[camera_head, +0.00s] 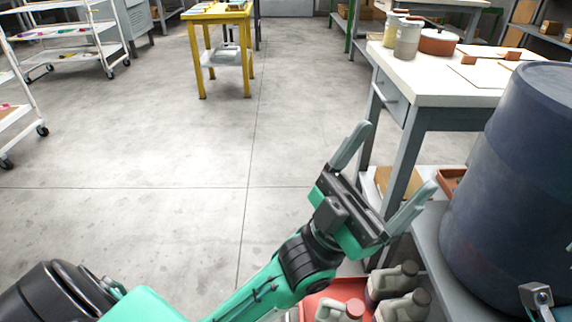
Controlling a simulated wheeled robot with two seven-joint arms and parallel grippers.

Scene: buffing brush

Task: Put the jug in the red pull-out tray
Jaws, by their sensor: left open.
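The red pull-out tray (340,288) is at the bottom edge, low beneath my left gripper and partly cut off. A pale jug with a red cap (328,312) shows at the tray, cut off by the bottom edge; it appears to be inside. I cannot tell which jug the task means. My left gripper (397,160) is open and empty, well above the jugs, its fingers spread beside the white-topped bench. My right gripper is not in view.
A large dark blue drum (515,180) stands at the right on a grey surface (430,240). The white-topped bench (435,85) carries canisters and a red pot (438,42). A yellow table (220,15) and white carts (65,35) stand farther back. The floor at left is clear.

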